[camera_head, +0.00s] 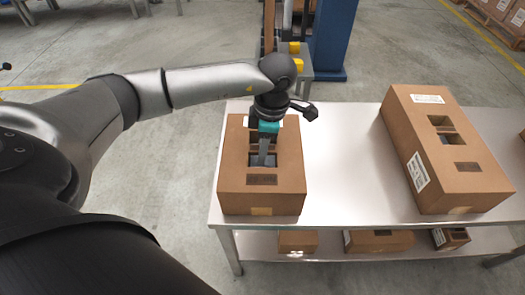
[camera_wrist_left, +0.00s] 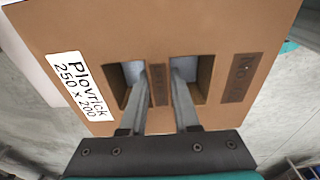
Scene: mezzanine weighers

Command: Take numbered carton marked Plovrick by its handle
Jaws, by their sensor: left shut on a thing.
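The numbered carton marked Plovrick (camera_head: 236,190) is a brown box standing on the left end of the metal table in the head view. In the left wrist view the carton (camera_wrist_left: 200,35) has a white label (camera_wrist_left: 79,86) reading "Plovrick 250 x 200". Two cut-outs flank a narrow cardboard strip, its handle (camera_wrist_left: 159,85). My left gripper (camera_head: 264,158) comes down onto the carton's top. Its fingers (camera_wrist_left: 160,88) go into the two cut-outs and are shut on the handle strip between them. My right gripper is not in view.
A second, longer brown carton (camera_head: 400,120) with similar cut-outs lies on the right of the metal table (camera_head: 335,170). The tabletop between the cartons is clear. Smaller boxes (camera_head: 378,240) sit on the lower shelf. A blue post (camera_head: 333,40) stands behind the table.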

